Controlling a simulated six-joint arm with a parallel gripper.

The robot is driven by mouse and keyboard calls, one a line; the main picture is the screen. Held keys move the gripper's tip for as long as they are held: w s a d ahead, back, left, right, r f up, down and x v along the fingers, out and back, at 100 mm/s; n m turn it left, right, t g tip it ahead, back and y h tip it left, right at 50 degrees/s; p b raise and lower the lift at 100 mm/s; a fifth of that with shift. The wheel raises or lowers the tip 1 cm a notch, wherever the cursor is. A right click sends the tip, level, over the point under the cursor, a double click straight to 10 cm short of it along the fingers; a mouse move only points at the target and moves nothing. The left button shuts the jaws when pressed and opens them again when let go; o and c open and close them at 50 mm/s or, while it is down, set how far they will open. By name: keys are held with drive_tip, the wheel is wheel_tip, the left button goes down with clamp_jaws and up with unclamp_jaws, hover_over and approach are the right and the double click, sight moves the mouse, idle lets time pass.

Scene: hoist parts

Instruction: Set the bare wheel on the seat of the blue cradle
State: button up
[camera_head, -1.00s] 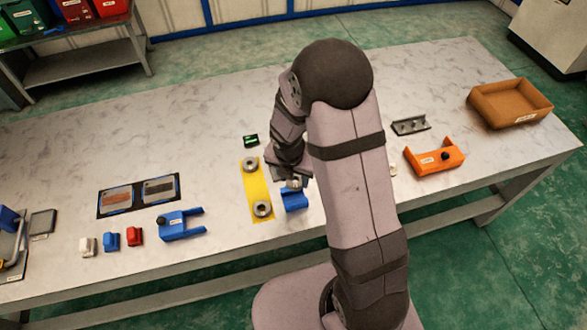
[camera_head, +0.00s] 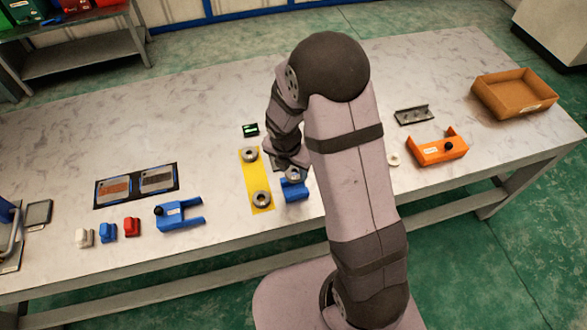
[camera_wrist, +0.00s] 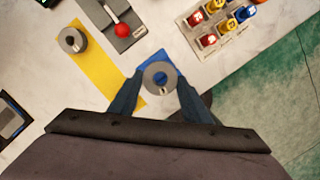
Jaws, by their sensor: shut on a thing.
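The bare wheel (camera_wrist: 161,77), a grey ring with a dark middle, is between the fingertips of my gripper (camera_wrist: 158,82). In the head view it shows as a small grey ring (camera_head: 293,174) at my gripper (camera_head: 291,166). My gripper is shut on it. The blue cradle (camera_head: 294,192) stands right under the wheel, just right of a yellow strip (camera_head: 254,176). In the wrist view part of the cradle (camera_wrist: 152,61) shows behind the wheel; the wheel hides its seat. I cannot tell whether wheel and cradle touch.
Two other grey wheels stand on the yellow strip, one far (camera_head: 249,154) and one near (camera_head: 261,199). A blue forked part (camera_head: 180,215) lies left. An orange bracket (camera_head: 437,149) and an orange-brown tray (camera_head: 515,93) are at right. A red-knobbed grey device (camera_wrist: 122,31) is close by.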

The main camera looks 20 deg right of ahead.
sight(294, 181)
drive_tip(key=shift+f+b, duration=1.85)
drive_tip(key=shift+f, duration=0.55)
drive_tip(key=shift+p, duration=0.45)
drive_tip(key=shift+f, duration=0.25)
idle(0.3)
drive_tip(key=shift+s+f+p, duration=0.2)
drive_tip(key=shift+s+p, duration=0.05)
drive_tip(key=shift+p, duration=0.05)
idle(1.1)
drive_tip(key=o, duration=1.1)
drive_tip(key=shift+r, duration=0.1)
drive_tip(key=shift+w+r+p, duration=0.15)
drive_tip(key=shift+r+p, duration=0.25)
drive_tip(key=shift+p, duration=0.1)
wheel_tip(294, 181, up, 6)
drive_tip(key=p, duration=0.7)
drive_tip(key=shift+r, duration=0.15)
